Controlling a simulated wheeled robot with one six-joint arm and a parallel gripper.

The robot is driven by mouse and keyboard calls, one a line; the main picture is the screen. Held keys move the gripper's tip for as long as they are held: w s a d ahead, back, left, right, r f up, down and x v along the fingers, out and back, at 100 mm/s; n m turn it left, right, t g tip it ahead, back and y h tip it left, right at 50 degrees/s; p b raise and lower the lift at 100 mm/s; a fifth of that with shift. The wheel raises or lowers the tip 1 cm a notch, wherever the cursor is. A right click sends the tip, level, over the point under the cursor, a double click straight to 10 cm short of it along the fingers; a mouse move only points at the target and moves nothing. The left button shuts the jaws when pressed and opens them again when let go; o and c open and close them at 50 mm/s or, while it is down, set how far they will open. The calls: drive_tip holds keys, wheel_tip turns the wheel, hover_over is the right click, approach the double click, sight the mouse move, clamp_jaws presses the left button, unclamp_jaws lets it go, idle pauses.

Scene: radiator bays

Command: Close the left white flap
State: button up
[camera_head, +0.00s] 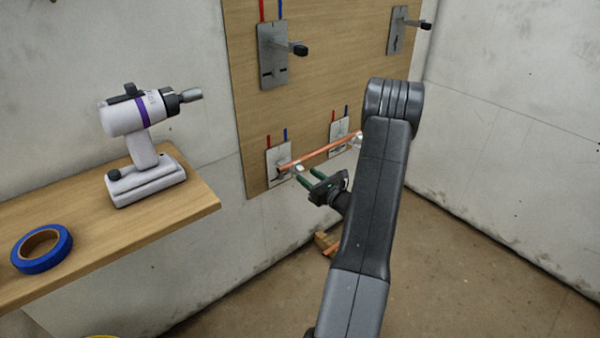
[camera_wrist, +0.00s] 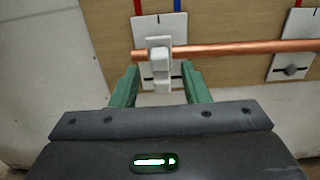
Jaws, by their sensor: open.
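The left white flap (camera_wrist: 160,60) is on a bracket on the left lower metal plate (camera_wrist: 178,28), at the copper pipe (camera_wrist: 235,48). In the wrist view it stands in front of the pipe, with a smaller white part below. I cannot tell how far it is open. In the head view the flap (camera_head: 299,168) is a small white piece near the pipe's left end. My gripper (camera_head: 307,176) is open, its green fingers pointing at the flap. In the wrist view my gripper (camera_wrist: 160,69) has one finger on each side of the flap's lower part, with nothing visibly gripped.
A right lower plate (camera_head: 339,130) holds the pipe's other end, partly hidden by my arm. Upper plates (camera_head: 272,70) with black knobs stick out above. A wooden shelf (camera_head: 150,225) at left carries a drill (camera_head: 140,145) and blue tape (camera_head: 60,257). The floor at right is clear.

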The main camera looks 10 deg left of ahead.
sight(302, 171)
drive_tip(key=x, duration=0.5)
drive_tip(key=c, duration=0.8)
drive_tip(key=shift+r, duration=0.1)
